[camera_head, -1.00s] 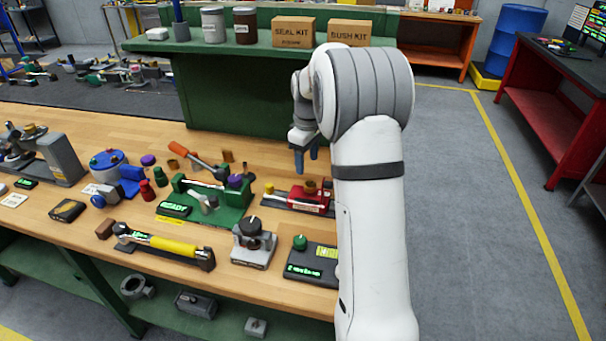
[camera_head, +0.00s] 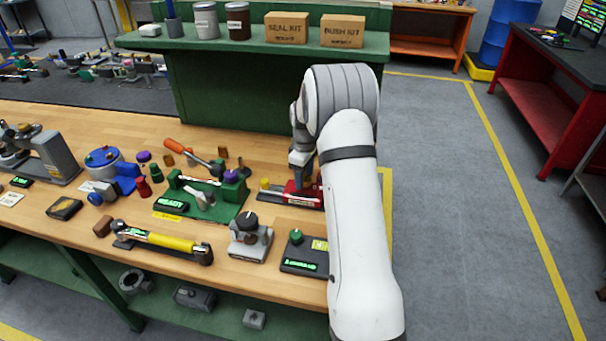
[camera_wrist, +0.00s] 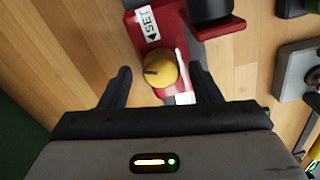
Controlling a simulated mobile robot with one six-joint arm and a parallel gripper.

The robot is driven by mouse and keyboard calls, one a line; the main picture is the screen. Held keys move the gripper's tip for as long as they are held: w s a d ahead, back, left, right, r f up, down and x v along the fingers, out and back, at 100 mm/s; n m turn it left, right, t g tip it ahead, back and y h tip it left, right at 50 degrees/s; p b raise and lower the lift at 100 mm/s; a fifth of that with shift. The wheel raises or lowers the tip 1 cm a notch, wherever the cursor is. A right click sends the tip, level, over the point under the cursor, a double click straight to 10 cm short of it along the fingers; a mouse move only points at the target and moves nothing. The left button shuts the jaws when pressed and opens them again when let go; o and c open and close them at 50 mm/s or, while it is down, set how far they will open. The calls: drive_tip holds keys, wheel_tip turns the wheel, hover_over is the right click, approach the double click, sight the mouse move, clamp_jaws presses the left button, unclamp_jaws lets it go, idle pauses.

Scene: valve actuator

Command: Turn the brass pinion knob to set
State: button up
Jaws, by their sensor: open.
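The brass knob (camera_wrist: 159,69) is round and yellow, with a dark line pointing left in the wrist view. It sits on a red actuator body (camera_wrist: 172,38), beside a white SET label (camera_wrist: 147,23) with an arrow. My gripper (camera_wrist: 164,82) is open, one dark finger on each side of the knob, with visible gaps. A white pointer (camera_wrist: 183,68) lies right of the knob.
A green fixture (camera_head: 208,195) stands left of the red actuator. A grey knob unit (camera_head: 249,238) and a dark box with a green knob (camera_head: 296,237) are nearer the front edge. Bare wooden bench (camera_wrist: 70,50) lies left of the actuator in the wrist view.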

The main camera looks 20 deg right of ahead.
drive_tip(key=c, duration=0.9)
drive_tip(key=shift+a, duration=0.15)
drive_tip(key=shift+c, duration=0.5)
